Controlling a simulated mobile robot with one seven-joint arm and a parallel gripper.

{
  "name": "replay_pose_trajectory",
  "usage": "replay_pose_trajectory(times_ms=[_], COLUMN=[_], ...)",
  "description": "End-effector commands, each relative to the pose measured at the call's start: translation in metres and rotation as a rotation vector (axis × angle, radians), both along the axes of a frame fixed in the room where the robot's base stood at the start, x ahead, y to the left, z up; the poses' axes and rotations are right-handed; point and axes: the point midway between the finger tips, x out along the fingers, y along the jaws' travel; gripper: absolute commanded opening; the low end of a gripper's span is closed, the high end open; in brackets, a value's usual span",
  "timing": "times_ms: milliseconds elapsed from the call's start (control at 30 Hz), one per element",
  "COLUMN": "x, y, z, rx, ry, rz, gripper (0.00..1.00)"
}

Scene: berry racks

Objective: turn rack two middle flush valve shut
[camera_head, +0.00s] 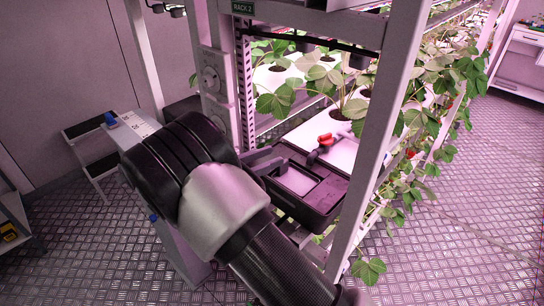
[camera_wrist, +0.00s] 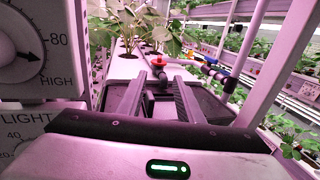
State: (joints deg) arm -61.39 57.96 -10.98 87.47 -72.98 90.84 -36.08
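A valve with a red handle (camera_head: 325,138) sits on a dark pipe fitting above the black trough (camera_head: 322,203) at the end of the middle tier, on the rack labelled RACK 2 (camera_head: 243,7). In the wrist view the red handle (camera_wrist: 158,61) shows just beyond my fingertips, near the middle. My gripper (camera_wrist: 159,82) is open, its two dark fingers apart with nothing between them. In the head view my gripper (camera_head: 277,162) reaches over the trough from the left, short of the red handle. My wrist hides part of the trough.
A rack post (camera_head: 375,140) stands right of the trough. A dial panel (camera_wrist: 35,60) is close on the left in the wrist view. Strawberry plants (camera_head: 345,95) grow behind the valve. The aisle floor (camera_head: 470,200) is open.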

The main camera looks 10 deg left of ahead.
Motion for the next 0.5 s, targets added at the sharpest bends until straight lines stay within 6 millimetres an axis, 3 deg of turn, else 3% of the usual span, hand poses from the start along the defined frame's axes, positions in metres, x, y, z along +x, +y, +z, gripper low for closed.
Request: replay_pose_trajectory(times_ms=[500], x=[0.012], y=[-0.009], z=[-0.012], rx=[-0.003], ry=[-0.008], rz=[0.006], gripper=[0.29])
